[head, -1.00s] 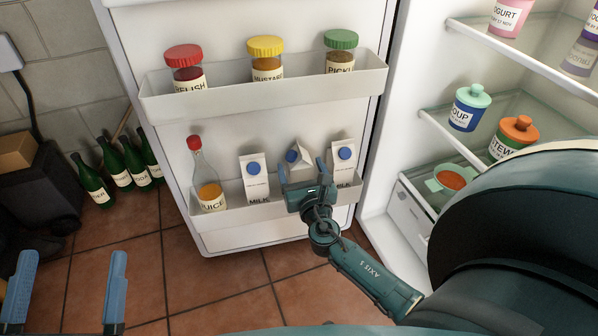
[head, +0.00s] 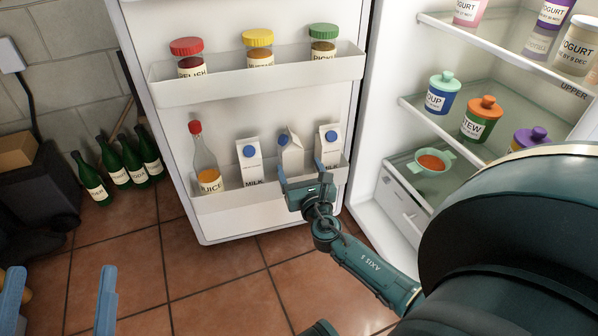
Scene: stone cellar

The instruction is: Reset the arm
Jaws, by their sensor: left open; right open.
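My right gripper (head: 303,175) is open in front of the lower door rack of the fridge. Its fingers point up at the middle milk carton (head: 291,158), which stands in the rack (head: 225,206) slightly turned and partly hidden by the gripper. I cannot tell whether a finger touches it. My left gripper (head: 58,290) is open and empty at the lower left, its two blue fingers apart above the tiled floor.
Milk cartons (head: 250,162) (head: 328,146) and a juice bottle (head: 204,160) share the rack. Jars stand in the upper rack (head: 265,80). Fridge shelves at right hold soup (head: 438,96), stew (head: 480,122) and a bowl (head: 432,162). Green bottles (head: 118,164) stand at left. Floor between is clear.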

